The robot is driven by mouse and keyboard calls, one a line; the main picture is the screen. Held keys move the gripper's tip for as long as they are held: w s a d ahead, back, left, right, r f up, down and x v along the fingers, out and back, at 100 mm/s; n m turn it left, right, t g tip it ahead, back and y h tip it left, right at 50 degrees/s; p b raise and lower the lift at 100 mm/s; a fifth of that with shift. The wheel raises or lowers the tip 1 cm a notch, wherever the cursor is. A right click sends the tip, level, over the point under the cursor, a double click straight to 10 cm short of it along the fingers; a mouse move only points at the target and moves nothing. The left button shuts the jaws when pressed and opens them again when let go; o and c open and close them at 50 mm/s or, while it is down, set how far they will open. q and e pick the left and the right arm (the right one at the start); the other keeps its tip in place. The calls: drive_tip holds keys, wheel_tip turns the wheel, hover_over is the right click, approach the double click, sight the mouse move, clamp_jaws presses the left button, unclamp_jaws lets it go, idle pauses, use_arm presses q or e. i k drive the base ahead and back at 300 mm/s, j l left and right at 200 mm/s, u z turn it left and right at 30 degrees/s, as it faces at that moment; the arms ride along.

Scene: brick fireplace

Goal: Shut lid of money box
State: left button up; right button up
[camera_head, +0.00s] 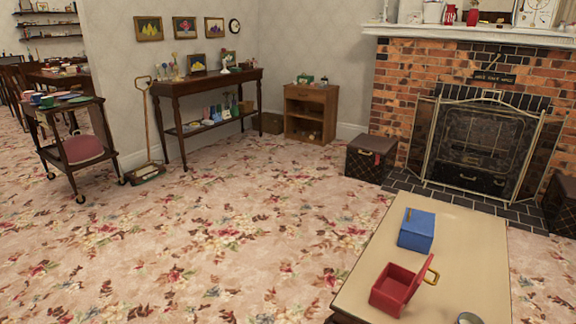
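A small red box (385,301) stands on the low table (463,240) in the lower right. It is open at the top, and I see into its red inside. Its lid (419,276) is raised and tilted up along the right side, with a gold-coloured handle (432,278) by it. A blue box (416,231) stands behind it on the same table; its top looks closed, with a small tan piece at its upper left. I cannot tell from looks alone which is called the money box. Neither of my grippers shows.
A round grey-green object (469,318) sits at the table's near edge. A dark chest (371,160) and the brick fireplace (480,120) stand behind the table. The floral carpet (200,250) to the left is clear, up to a trolley (78,150) and a side table (205,85).

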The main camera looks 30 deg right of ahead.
sight(420, 277)
drive_tip(key=k+z, duration=0.15)
drive_tip(key=z, duration=0.25)
drive_tip(key=k+z, duration=0.1)
drive_tip(key=z, duration=0.35)
drive_tip(key=k+l+z, duration=0.1)
drive_tip(key=z, duration=0.7)
drive_tip(key=l+u, duration=0.2)
drive_tip(key=u, duration=0.2)
drive_tip(key=i+l+u, duration=0.1)
drive_tip(key=u, duration=0.25)
drive_tip(key=l+u, duration=0.4)
drive_tip(key=j, duration=0.1)
